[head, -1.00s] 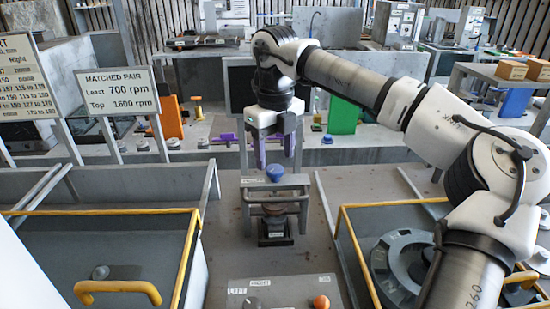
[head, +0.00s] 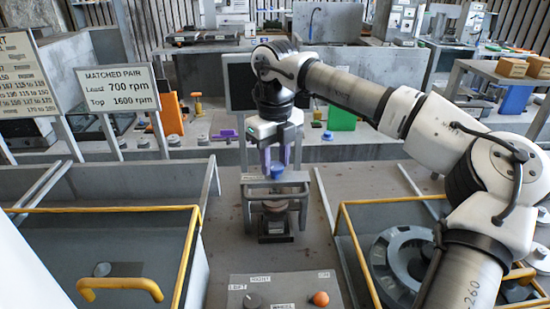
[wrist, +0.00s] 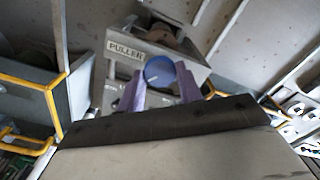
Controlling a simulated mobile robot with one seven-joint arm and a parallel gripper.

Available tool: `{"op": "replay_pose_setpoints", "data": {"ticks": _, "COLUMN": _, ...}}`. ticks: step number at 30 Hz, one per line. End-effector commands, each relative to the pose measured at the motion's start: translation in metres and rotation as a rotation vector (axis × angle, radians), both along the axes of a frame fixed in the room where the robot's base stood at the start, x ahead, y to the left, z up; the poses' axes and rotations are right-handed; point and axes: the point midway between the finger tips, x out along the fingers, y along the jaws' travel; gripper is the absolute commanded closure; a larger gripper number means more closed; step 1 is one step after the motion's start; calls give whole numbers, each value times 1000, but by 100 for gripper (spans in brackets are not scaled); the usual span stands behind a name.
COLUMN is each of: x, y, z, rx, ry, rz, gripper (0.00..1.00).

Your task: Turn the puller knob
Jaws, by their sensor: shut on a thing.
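The blue puller knob (head: 276,173) sits on top of a grey metal frame (head: 248,208) in the middle of the head view. My gripper (head: 276,164) is above it with its purple fingers pointing down, one on each side of the knob. In the wrist view the round blue knob (wrist: 160,72) with a pale mark lies between the two purple fingers (wrist: 160,88), which are shut on it. The frame carries a PULLER label (wrist: 125,50). The knob's lower part is hidden in the wrist view.
A panel (head: 284,292) with a grey knob (head: 252,301) and an orange knob (head: 321,299) stands in front. Yellow-railed bays lie left (head: 110,209) and right (head: 385,203); the right one holds a large grey ring (head: 378,260). A sign (head: 118,88) reads 700 rpm and 1600 rpm.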

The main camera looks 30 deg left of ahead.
Motion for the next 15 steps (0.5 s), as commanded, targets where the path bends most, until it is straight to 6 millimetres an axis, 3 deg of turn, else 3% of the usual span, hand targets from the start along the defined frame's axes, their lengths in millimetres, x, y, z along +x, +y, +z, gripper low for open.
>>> {"op": "replay_pose_setpoints", "data": {"ticks": 8, "x": 0, "y": 0, "z": 0, "rx": 0, "ry": -1, "rz": -63, "gripper": 88}}
{"op": "replay_pose_setpoints", "data": {"ticks": 15, "x": 0, "y": 0, "z": -1, "rx": 1, "ry": -3, "rz": -226, "gripper": 88}}
